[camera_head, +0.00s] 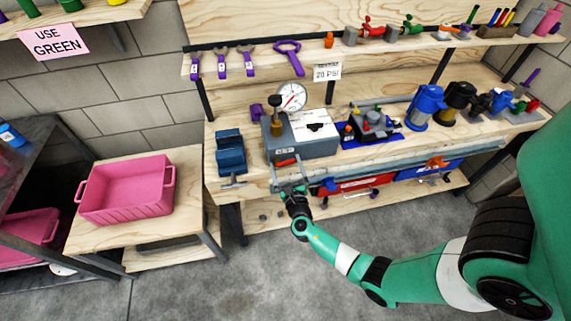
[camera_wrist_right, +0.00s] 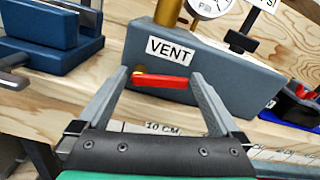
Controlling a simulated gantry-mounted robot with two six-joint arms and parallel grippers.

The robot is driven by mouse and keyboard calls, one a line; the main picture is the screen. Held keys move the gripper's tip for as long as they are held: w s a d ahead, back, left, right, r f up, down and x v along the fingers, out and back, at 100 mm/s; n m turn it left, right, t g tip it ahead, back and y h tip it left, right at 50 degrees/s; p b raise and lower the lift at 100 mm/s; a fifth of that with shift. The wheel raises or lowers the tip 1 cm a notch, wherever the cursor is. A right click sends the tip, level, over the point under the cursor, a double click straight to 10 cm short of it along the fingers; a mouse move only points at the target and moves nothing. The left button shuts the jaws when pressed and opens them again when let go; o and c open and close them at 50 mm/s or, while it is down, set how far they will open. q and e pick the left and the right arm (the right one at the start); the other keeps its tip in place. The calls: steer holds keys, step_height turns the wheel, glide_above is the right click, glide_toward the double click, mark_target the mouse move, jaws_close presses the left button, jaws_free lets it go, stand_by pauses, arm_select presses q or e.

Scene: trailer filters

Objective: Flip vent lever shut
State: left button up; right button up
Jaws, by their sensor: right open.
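The red vent lever (camera_wrist_right: 160,81) sits on the front face of a grey box, below a label reading VENT (camera_wrist_right: 170,51). It lies nearly level, with a brass pivot at its left end. In the head view the lever (camera_head: 286,162) shows small on the front of the grey box (camera_head: 315,146). My right gripper (camera_head: 289,187) is in front of the box. In the right wrist view its two fingers (camera_wrist_right: 158,92) are spread wide, one on each side of the lever, with nothing held between them. I cannot tell whether a finger touches the box. My left gripper is not in view.
A pressure gauge (camera_head: 292,97) and brass fitting stand on the box. A blue vise (camera_head: 231,155) is to its left, and a blue mat with a grey device (camera_head: 372,125) to its right. A pink bin (camera_head: 126,190) sits on a low table at left.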

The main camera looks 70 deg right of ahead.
steer(key=c, duration=1.1)
steer(key=shift+f+m+b, duration=0.4)
steer(key=shift+m+b, duration=0.4)
steer(key=shift+s+m, duration=0.1)
steer(key=shift+m, duration=0.4)
steer(key=shift+r, duration=0.1)
steer(key=o, duration=1.1)
